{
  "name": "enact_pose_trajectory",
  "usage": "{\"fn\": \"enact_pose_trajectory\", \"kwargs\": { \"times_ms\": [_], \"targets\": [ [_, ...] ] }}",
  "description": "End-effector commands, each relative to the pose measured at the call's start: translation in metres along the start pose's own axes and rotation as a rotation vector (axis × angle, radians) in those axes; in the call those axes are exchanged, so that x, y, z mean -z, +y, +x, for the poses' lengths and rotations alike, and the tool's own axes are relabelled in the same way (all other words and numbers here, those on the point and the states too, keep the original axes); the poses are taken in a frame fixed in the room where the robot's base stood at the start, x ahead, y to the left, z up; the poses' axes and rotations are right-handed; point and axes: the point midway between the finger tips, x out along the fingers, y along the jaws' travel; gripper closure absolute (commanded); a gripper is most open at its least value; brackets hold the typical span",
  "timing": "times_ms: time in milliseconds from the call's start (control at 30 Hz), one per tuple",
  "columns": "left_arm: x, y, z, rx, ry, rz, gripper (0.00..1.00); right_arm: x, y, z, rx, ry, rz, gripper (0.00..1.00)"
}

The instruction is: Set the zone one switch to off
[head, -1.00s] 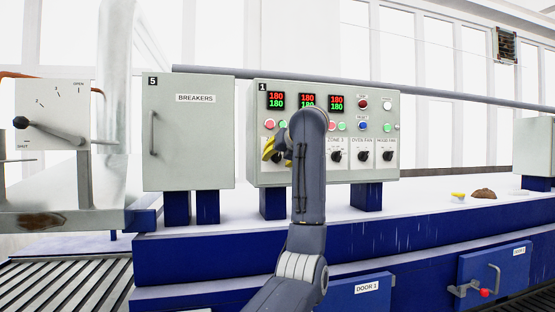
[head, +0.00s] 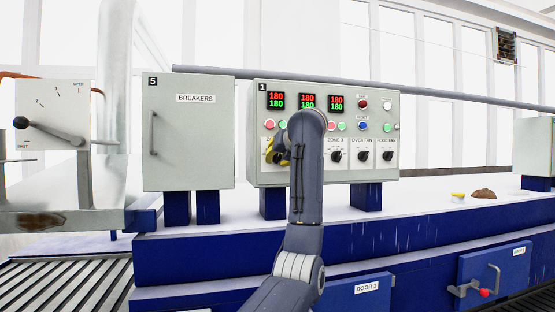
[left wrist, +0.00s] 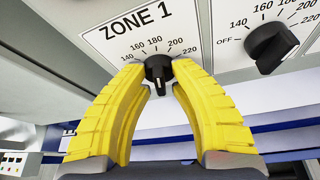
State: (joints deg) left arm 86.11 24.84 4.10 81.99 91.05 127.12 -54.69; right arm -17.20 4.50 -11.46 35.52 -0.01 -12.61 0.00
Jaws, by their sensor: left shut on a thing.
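The zone one switch (left wrist: 158,72) is a black rotary knob under the ZONE 1 label in the left wrist view. Its scale runs through 140, 160, 180, 200 and 220. My left gripper (left wrist: 160,78) is shut on this knob, with a yellow fingertip on each side. In the head view my left gripper (head: 273,152) shows as yellow fingers at the lower left of panel 1 (head: 391,108), and my arm hides part of the panel. My right gripper is not in view.
A second knob (left wrist: 271,46), with its own off mark, sits close to the right of the fingers in the left wrist view. The oven fan knob (head: 363,156) and another fan knob are further right. The breakers cabinet (head: 192,140) stands left of the panel.

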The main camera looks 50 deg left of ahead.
Motion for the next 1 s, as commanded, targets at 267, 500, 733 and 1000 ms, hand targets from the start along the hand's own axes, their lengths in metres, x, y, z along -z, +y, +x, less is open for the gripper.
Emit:
{"fn": "enact_pose_trajectory", "kwargs": {
  "times_ms": [267, 500, 733, 1000],
  "targets": [
    [0.0009, -0.0005, 0.0009, 0.001, 0.003, -0.001, 1.0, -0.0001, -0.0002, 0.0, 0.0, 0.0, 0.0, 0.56],
    [0.0012, -0.0009, 0.0009, 0.024, 0.003, -0.054, 1.0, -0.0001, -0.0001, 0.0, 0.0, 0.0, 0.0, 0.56],
    [0.0016, -0.0019, 0.0008, 0.089, 0.005, -0.206, 1.0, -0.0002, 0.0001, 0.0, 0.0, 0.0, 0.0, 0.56],
    [0.0022, -0.0027, 0.0012, 0.186, 0.007, -0.441, 1.0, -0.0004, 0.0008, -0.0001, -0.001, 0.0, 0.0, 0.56]
  ]
}}
